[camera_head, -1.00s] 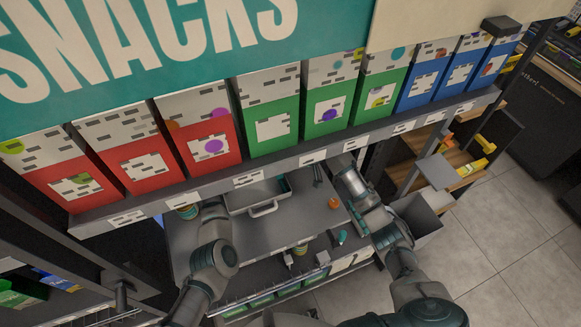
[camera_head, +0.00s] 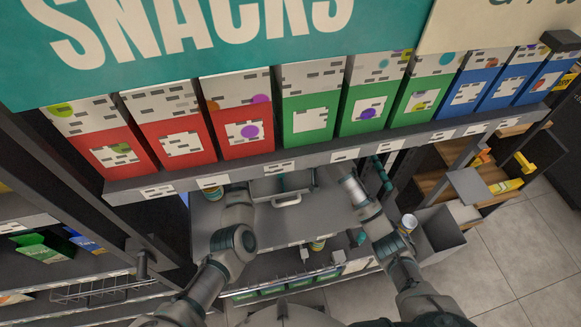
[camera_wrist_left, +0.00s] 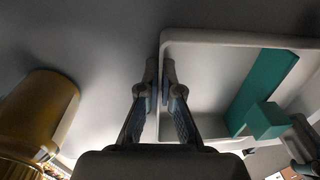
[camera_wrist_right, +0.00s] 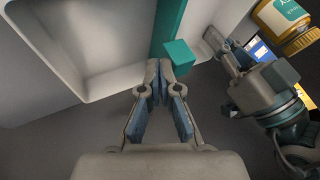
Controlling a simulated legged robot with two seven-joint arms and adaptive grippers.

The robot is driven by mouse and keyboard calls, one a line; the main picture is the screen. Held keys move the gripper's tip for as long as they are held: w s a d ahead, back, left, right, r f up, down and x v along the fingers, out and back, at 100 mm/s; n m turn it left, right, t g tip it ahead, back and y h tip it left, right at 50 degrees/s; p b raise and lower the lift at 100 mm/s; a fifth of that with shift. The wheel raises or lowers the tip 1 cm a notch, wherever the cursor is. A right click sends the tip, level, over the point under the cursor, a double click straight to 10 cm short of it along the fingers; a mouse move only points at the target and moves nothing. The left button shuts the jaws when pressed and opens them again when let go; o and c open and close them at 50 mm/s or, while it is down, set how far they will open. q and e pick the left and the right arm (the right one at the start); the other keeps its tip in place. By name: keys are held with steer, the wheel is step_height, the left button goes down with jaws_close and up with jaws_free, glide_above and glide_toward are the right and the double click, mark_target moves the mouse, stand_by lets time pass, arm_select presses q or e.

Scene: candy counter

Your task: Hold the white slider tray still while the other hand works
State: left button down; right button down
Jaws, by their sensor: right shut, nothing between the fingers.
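The white slider tray (camera_head: 262,190) lies on the grey counter under the snack shelf in the head view. The left wrist view shows its pale rim (camera_wrist_left: 225,36) and a teal slider strip with a block (camera_wrist_left: 262,95). My left gripper (camera_wrist_left: 161,72) has its fingers on either side of the tray's left wall, closed on it. My right gripper (camera_wrist_right: 160,68) is shut and empty, its tips right beside the teal block (camera_wrist_right: 180,57); I cannot tell whether they touch. In the head view the shelf hides both fingertips.
A yellow container (camera_wrist_left: 40,110) stands left of the tray in the left wrist view. The snack shelf (camera_head: 330,155) with red, green and blue boxes overhangs the counter (camera_head: 310,222). A grey bin (camera_head: 440,235) stands at right. My grippers are close together.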

arm_select(q)
steer(key=shift+d, duration=0.1)
arm_select(e)
steer(key=d, duration=0.4)
steer(key=shift+w+d+f, duration=0.1)
steer(key=shift+w, duration=0.25)
steer(key=v, duration=1)
steer(key=shift+a, duration=0.2)
arm_select(q)
steer(key=c, duration=1.2)
jaws_free()
steer(key=shift+c, duration=0.2)
step_height(320, 180, up, 12)
steer(key=shift+a, duration=0.45)
